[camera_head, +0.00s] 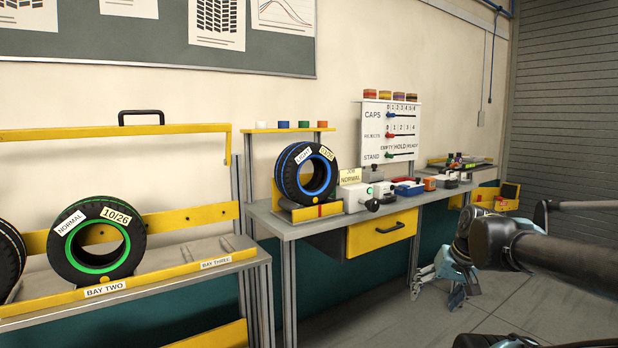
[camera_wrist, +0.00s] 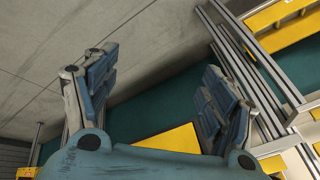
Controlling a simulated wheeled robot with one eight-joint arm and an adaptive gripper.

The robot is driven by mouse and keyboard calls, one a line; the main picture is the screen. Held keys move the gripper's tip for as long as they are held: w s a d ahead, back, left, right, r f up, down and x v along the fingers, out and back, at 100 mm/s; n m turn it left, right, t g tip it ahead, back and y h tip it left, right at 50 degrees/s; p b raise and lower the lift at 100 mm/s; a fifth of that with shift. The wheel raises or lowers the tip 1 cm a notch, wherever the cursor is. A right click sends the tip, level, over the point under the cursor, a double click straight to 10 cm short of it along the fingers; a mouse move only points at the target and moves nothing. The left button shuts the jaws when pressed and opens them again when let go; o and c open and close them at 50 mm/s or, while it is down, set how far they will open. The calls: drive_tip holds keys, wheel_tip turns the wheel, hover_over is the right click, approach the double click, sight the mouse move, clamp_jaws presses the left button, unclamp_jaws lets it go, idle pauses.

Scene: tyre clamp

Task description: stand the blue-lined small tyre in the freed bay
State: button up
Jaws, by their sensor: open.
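The blue-lined tyre (camera_head: 288,178) stands upright in a yellow cradle (camera_head: 310,213) on the workbench; its tags read LIGHT and another partly legible mark. The bay labelled BAY THREE (camera_head: 216,263) on the left rack is empty. My gripper (camera_head: 437,290) hangs low at the right, in front of the bench and well apart from the tyre. In the wrist view its two fingers (camera_wrist: 157,85) are spread wide with nothing between them. The tyre does not show in the wrist view.
A green-lined tyre (camera_head: 68,248) marked NORMAL stands in BAY TWO, and another tyre (camera_head: 8,260) is cut off at the left edge. A yellow rail with a handle (camera_head: 140,117) spans above the rack. Small boxes (camera_head: 405,188) line the bench. The floor before it is clear.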

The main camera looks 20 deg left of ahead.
drive_tip(key=w+a+r+m+t+y, duration=0.1)
drive_tip(key=w+a+r+y, duration=0.3)
drive_tip(key=w+a+r, duration=0.4)
drive_tip(key=w+a+r+t+y, duration=0.1)
drive_tip(key=w+a+r+y, duration=0.2)
drive_tip(key=w+a+r, duration=0.5)
drive_tip(key=m+t+y, duration=0.4)
drive_tip(key=m+y, duration=0.1)
drive_tip(key=m, duration=0.1)
approach(316, 153)
drive_tip(key=x, duration=1)
drive_tip(key=shift+a+r, duration=0.1)
drive_tip(key=shift+a, duration=0.1)
drive_tip(key=shift+r+x, duration=0.15)
drive_tip(key=shift+x, duration=1.15)
drive_tip(key=shift+r+x, duration=0.1)
drive_tip(key=shift+x, duration=1.25)
drive_tip(key=shift+w+d, duration=0.15)
drive_tip(key=shift+d, duration=0.05)
clamp_jaws()
